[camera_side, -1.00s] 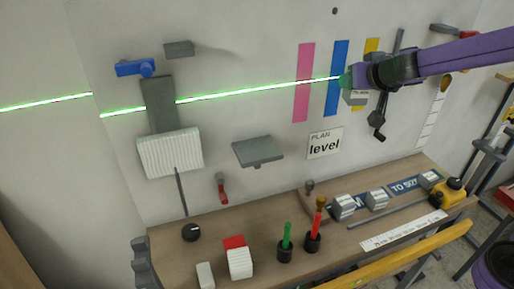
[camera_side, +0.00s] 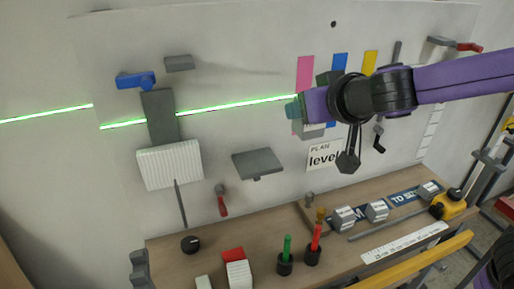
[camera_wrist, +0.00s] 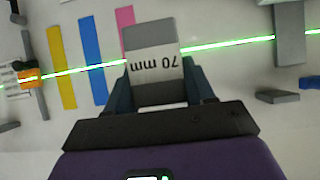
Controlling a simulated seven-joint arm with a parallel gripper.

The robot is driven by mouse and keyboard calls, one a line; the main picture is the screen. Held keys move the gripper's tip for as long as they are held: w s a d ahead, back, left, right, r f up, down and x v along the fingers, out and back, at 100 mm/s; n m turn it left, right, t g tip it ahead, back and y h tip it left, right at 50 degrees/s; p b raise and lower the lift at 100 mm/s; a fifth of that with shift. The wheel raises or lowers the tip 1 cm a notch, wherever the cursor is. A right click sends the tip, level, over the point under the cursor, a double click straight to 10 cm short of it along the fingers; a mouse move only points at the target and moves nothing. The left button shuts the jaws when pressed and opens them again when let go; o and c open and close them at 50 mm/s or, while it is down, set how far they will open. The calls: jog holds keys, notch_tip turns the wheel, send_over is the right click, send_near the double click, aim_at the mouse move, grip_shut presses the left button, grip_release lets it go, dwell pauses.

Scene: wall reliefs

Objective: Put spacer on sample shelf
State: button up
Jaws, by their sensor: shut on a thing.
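My gripper (camera_side: 300,112) is shut on a grey spacer, seen in the wrist view as a block (camera_wrist: 152,40) with a white label reading "70 mm". In the side view the spacer is mostly hidden behind my gripper, with a grey part (camera_side: 312,131) showing below it. The gripper is in front of the wall at the height of the green laser line, apart from any shelf. A flat grey shelf (camera_side: 258,162) sticks out of the wall to the lower left of the gripper. Its top looks empty.
A ribbed white panel (camera_side: 170,165), a grey block (camera_side: 179,63) and a blue wall piece (camera_side: 135,80) are at left. A "PLAN level" sign (camera_side: 323,154) hangs right of the shelf. The bench (camera_side: 215,262) below holds pens, several grey blocks and a ruler.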

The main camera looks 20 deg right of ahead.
jog(key=w+a+f, duration=0.2)
jog(key=w+f, duration=0.1)
jog(key=w+a+f, duration=0.2)
jog(key=w, duration=0.1)
jog(key=w+a+f, duration=0.2)
jog(key=w+f, duration=0.1)
jog(key=shift+w+f, duration=0.3)
jog(key=shift+w, duration=0.05)
jog(key=shift+w+a+f, duration=0.1)
jog(key=shift+w+f, duration=0.05)
jog(key=shift+f, duration=1.55)
jog(key=shift+f, duration=0.2)
jog(key=o, duration=1.1)
jog(key=shift+r, duration=0.1)
jog(key=shift+r, duration=0.2)
jog(key=v, duration=1.2)
